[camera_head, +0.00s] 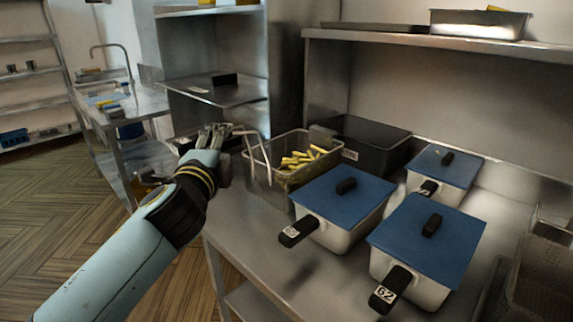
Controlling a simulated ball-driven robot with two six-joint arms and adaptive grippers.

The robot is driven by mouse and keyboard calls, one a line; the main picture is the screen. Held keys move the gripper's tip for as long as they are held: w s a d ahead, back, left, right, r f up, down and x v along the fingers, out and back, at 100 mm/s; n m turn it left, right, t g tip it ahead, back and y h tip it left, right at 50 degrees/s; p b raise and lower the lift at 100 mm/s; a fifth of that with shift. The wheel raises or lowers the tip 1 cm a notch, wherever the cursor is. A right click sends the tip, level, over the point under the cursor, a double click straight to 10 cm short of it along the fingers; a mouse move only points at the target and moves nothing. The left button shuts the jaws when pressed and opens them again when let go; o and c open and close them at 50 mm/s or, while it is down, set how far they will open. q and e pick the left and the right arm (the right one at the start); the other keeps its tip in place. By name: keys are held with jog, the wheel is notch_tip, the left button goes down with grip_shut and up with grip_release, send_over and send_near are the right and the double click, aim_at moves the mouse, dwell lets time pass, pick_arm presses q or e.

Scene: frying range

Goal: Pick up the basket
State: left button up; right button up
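The basket (262,166) is a metal basket holding several yellow fries (300,158), standing on the steel counter. Its pale handle bends up and out at the basket's left end, toward my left gripper. My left gripper (214,136) is at the counter's left end, just left of the basket, with its metal fingers beside the handle's outer end. The fingers are small and partly merge with the background, so I cannot tell whether they touch the handle or are closed. My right gripper is not in view.
Several white pans with blue lids (345,196) stand right of and in front of the basket, some with handles toward me. A black container (372,146) is behind it. A mesh basket (545,275) is at the right edge. A shelf (400,42) hangs above. Bare counter (262,235) shows in front.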

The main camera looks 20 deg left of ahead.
pick_arm(q)
jog(key=x, duration=0.2)
jog(key=p+x, duration=0.1)
jog(key=x, duration=0.1)
jog(key=shift+s+a+r, duration=0.1)
jog(key=shift+a+r, duration=0.15)
jog(key=shift+r, duration=0.1)
jog(key=shift+w+a+f, duration=0.1)
jog(key=shift+w, duration=0.3)
jog(key=shift+s, duration=0.1)
grip_shut()
